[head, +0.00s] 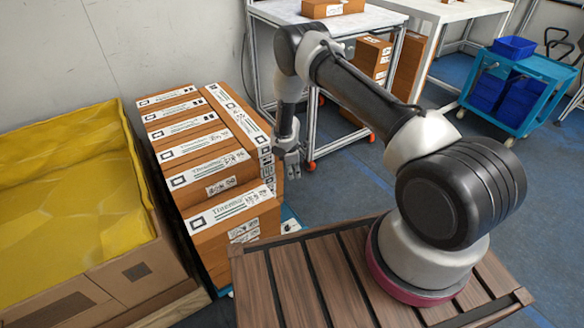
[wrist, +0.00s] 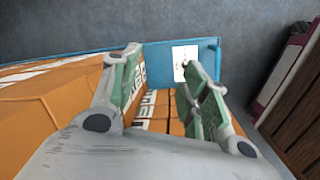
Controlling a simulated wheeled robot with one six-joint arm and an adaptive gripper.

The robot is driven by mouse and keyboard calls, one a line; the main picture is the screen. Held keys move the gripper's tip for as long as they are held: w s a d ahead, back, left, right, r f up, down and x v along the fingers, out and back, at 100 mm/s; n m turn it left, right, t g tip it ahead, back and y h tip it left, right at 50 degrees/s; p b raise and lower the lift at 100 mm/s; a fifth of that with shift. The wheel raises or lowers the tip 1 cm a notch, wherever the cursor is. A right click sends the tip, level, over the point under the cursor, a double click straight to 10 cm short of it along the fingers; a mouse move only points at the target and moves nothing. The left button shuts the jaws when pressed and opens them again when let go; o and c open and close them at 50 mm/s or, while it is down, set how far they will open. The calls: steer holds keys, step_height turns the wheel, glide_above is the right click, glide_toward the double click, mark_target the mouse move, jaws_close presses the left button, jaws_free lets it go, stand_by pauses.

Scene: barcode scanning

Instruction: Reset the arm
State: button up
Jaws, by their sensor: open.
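My arm rises from its base on the slatted wooden platform (head: 300,285) and bends over and down. My gripper (head: 290,170) hangs pointing down at the right side of the stacked orange-brown boxes (head: 205,165). In the wrist view my gripper (wrist: 165,80) is open, its two green-padded fingers apart with nothing held between them. The boxes also show in the wrist view (wrist: 50,100), beside and beyond the fingers. I cannot tell whether a finger touches a box.
A large carton lined with yellow sheet (head: 70,190) stands left of the stack. A blue pallet (wrist: 210,50) lies under the boxes. A white table (head: 290,12) with a box on it stands behind. A blue cart (head: 530,85) stands at the right back. Open floor lies between.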

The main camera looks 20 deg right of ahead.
steer(key=shift+w+r, duration=0.15)
steer(key=shift+r, duration=0.2)
stand_by(0.3)
steer(key=s+d+r+m+g+h, duration=0.2)
steer(key=s+d+m+g, duration=0.15)
steer(key=s+d, duration=0.4)
steer(key=s+d+r+m, duration=0.1)
steer(key=s+r+m, duration=0.25)
steer(key=r, duration=0.65)
steer(key=s+d+r+m+g, duration=0.15)
steer(key=s+r, duration=0.35)
steer(key=r, duration=0.6)
steer(key=s+d+r+m, duration=0.1)
steer(key=s+r+m, duration=0.3)
steer(key=r, duration=0.6)
steer(key=s+d+r+m+t+y, duration=0.1)
steer(key=s+r+t, duration=0.3)
steer(key=s+r, duration=0.7)
steer(key=s+d+r+m+t+y, duration=0.1)
steer(key=s+r+m+t+y, duration=0.1)
steer(key=s+r, duration=0.9)
step_height(320, 180, up, 4)
steer(key=shift+r+m+t, duration=0.2)
steer(key=shift+m+t, duration=0.55)
steer(key=shift+t, duration=0.15)
